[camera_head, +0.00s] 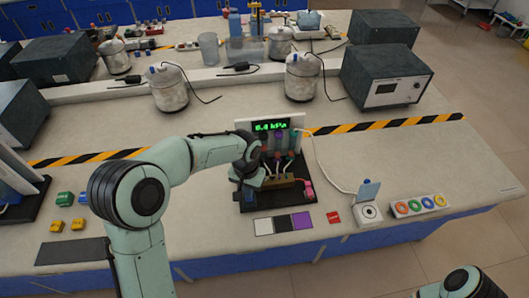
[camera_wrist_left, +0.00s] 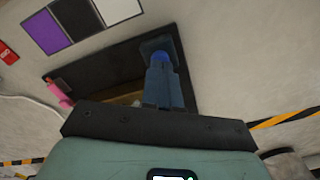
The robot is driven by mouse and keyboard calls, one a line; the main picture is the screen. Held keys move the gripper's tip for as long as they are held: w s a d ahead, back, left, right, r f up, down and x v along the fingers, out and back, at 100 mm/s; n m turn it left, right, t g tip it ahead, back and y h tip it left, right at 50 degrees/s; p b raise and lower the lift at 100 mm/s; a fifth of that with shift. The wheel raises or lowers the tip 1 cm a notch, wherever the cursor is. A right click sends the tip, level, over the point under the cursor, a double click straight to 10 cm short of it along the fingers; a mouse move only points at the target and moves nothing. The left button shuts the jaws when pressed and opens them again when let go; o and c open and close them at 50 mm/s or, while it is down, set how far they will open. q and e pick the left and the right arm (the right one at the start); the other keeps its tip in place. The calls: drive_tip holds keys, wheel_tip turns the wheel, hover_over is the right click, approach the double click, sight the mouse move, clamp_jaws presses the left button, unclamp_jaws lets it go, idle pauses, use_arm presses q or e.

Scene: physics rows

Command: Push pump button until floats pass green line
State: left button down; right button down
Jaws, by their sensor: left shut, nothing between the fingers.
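The pump rig stands on a black base (camera_head: 279,200) with a white back panel, and its green display (camera_head: 270,126) appears to read 6.4 kPa. Coloured tube parts (camera_head: 279,137) show below the display; the floats and a green line are too small to tell apart. The blue pump block (camera_head: 248,196) is at the base's front left. My left gripper (camera_head: 249,184) is over it, shut and empty. In the left wrist view the left gripper (camera_wrist_left: 163,68) points at a bright blue button (camera_wrist_left: 159,57), its tips at or very near it; contact is unclear. My right gripper is out of view.
Black, white and purple cards (camera_head: 283,223) lie in front of the base. A white device (camera_head: 369,211) and a tray of coloured rings (camera_head: 418,205) stand to the right. Yellow and green blocks (camera_head: 64,199) lie left. Metal canisters (camera_head: 169,90) and a grey instrument (camera_head: 385,78) stand behind.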

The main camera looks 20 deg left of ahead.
use_arm(q)
drive_tip(key=shift+f, duration=0.15)
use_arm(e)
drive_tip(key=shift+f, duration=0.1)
